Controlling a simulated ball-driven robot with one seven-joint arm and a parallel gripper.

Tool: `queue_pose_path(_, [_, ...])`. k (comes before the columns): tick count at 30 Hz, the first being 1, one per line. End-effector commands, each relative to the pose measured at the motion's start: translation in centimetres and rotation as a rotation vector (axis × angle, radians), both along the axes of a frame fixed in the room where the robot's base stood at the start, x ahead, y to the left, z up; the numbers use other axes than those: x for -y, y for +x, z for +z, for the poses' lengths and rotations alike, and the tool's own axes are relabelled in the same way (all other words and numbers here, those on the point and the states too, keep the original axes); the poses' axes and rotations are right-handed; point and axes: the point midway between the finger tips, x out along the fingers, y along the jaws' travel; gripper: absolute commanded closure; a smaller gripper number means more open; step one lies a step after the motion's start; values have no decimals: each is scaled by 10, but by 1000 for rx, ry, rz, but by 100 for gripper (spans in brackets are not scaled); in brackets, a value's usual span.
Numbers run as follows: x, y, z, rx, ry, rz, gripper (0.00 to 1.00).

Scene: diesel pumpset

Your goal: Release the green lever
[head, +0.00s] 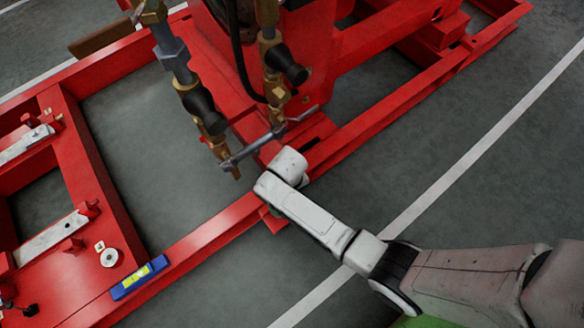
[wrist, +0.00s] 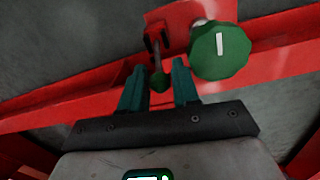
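The green lever (wrist: 159,81) shows in the wrist view as a small round green knob on a thin dark stem, which rises to a slotted red bracket. My gripper (wrist: 159,68) is open, with its two teal fingers apart. The lever's knob appears between the fingers, with a visible gap on each side. I cannot tell its exact depth relative to the fingertips. In the head view the lever and fingers are hidden; the end of my white arm is beside the red frame rail.
A large green round handwheel (wrist: 220,50) with a white bar is close to the right finger. Red frame rails (head: 210,228) run across the head view. Brass pipes (head: 208,113) and a grey rod stand near my arm. A blue level (head: 139,278) lies on the rail. Grey floor is open at right.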

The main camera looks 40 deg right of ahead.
Motion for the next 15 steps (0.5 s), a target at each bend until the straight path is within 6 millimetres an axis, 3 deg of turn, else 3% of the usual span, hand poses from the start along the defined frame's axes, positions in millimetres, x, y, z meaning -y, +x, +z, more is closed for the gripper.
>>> queue_pose_path(9, [0, 0, 0, 0, 0, 0, 100])
queue_pose_path(15, [0, 0, 0, 0, 0, 0, 100])
